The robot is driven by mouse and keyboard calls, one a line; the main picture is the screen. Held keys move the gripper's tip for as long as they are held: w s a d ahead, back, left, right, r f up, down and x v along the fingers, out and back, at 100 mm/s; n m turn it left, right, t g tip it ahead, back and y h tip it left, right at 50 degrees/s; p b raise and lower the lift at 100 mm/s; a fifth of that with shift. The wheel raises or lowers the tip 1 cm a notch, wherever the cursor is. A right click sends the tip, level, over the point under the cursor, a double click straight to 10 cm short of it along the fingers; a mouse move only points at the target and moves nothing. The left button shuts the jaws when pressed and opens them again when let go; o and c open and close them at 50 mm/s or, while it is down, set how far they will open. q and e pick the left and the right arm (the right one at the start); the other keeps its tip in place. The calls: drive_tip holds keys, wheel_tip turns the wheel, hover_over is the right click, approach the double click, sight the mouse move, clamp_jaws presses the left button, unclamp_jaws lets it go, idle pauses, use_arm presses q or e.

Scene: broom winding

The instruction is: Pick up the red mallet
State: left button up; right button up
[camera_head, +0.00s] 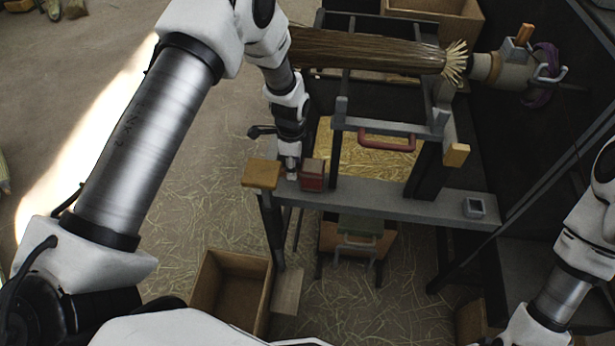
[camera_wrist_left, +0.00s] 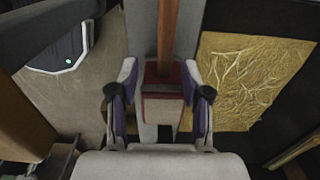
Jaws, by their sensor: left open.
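The red mallet has a red block head (camera_head: 313,178) that sits on the grey bench rail in the head view. In the left wrist view its red head (camera_wrist_left: 163,108) lies between my fingers, and its brown wooden handle (camera_wrist_left: 168,35) runs up to the top edge. My left gripper (camera_head: 292,172) is low over the rail, just left of the red head. In the left wrist view the gripper (camera_wrist_left: 160,82) is open, with one finger on each side of the head. I cannot tell whether the fingers touch it. My right gripper is out of view.
The grey rail (camera_head: 400,203) carries a wooden block (camera_head: 261,173) at its left end and a small grey cup (camera_head: 474,207) at its right. A straw broom bundle (camera_head: 365,50) lies across the frame above. A wooden crate (camera_head: 230,285) stands on the straw-strewn floor.

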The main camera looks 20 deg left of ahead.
use_arm(q)
drive_tip(key=f, duration=0.3)
drive_tip(key=a+f+p, duration=0.1)
drive_tip(key=f, duration=0.1)
drive_tip(key=shift+w+f, duration=0.25)
clamp_jaws()
drive_tip(key=shift+r, duration=0.1)
wheel_tip(320, 180, up, 18)
drive_tip(key=b, duration=0.2)
drive_tip(key=s+d+b, duration=0.2)
drive_tip(key=s, duration=0.6)
drive_tip(key=s+d+b, duration=0.2)
drive_tip(key=s, duration=0.7)
drive_tip(key=shift+s+d, duration=0.25)
drive_tip(key=shift+d, duration=0.05)
